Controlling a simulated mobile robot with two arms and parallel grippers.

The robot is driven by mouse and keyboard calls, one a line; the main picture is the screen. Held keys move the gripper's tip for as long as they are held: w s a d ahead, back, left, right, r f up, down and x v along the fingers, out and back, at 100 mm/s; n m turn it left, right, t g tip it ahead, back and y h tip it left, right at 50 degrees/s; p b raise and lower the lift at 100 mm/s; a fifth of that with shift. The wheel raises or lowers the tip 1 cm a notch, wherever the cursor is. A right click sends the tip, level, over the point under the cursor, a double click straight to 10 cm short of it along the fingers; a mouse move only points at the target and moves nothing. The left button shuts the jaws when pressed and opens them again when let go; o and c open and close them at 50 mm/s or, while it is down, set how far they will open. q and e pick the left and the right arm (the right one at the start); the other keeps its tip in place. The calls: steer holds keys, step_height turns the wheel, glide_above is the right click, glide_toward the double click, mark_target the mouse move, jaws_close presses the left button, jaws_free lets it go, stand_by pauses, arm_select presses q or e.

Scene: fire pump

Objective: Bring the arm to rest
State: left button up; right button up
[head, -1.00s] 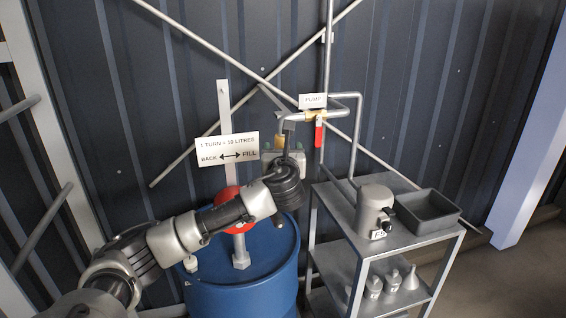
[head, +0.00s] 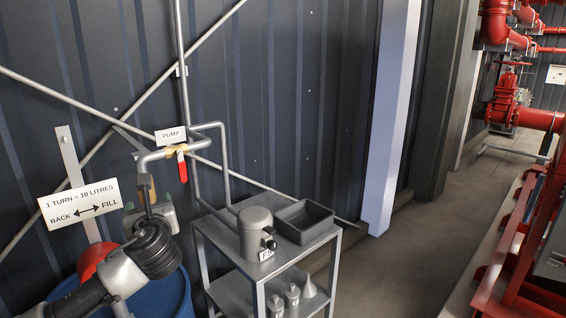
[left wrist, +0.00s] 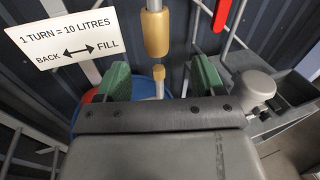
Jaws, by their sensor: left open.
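My left arm comes in from the lower left in the head view. My left gripper (head: 150,206) is above the blue drum (head: 172,296), just below the bent pipe end. In the left wrist view, its green finger pads (left wrist: 160,80) stand wide apart. A brass-coloured sleeve (left wrist: 155,35) on a vertical rod and a smaller brass tip show between or beyond the pads. No contact with either pad shows, and their exact depth is unclear. My right gripper is in neither view.
A sign (head: 82,206) reads "1 TURN = 10 LITRES". A red lever (head: 183,170) hangs under the "PUMP" label (head: 171,135). A grey metal cart (head: 222,232) carries a canister (head: 256,232) and a dark tray (head: 305,222). Open floor (head: 425,245) lies right, before red pipework (head: 505,100).

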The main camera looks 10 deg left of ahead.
arm_select(q)
steer(key=s+d+f+n+g+h, duration=0.25)
steer(key=s+d+f+n, duration=0.3)
steer(key=f, duration=0.55)
steer(key=s+d+f+n+g+h, duration=0.2)
steer(key=s+d+f+n+h, duration=0.35)
steer(key=f, duration=0.45)
steer(key=s+d+f+n+g+h, duration=0.1)
steer(key=s+d+f+n+g, duration=0.3)
steer(key=s+n, duration=0.6)
steer(key=s+f+n+g+h, duration=0.1)
steer(key=s+f+n+g, duration=0.35)
steer(key=s, duration=1.05)
step_height(320, 180, down, 27)
steer(key=s+a+f+b, duration=0.1)
steer(key=s+a+f, duration=0.1)
steer(key=s+f, duration=1.4)
steer(key=shift+s+a+f+n+g+b, duration=0.2)
steer(key=shift+a+f+n+g+b, duration=0.15)
steer(key=shift+f, duration=0.5)
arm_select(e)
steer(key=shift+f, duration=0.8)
arm_select(q)
steer(key=shift+c, duration=0.2)
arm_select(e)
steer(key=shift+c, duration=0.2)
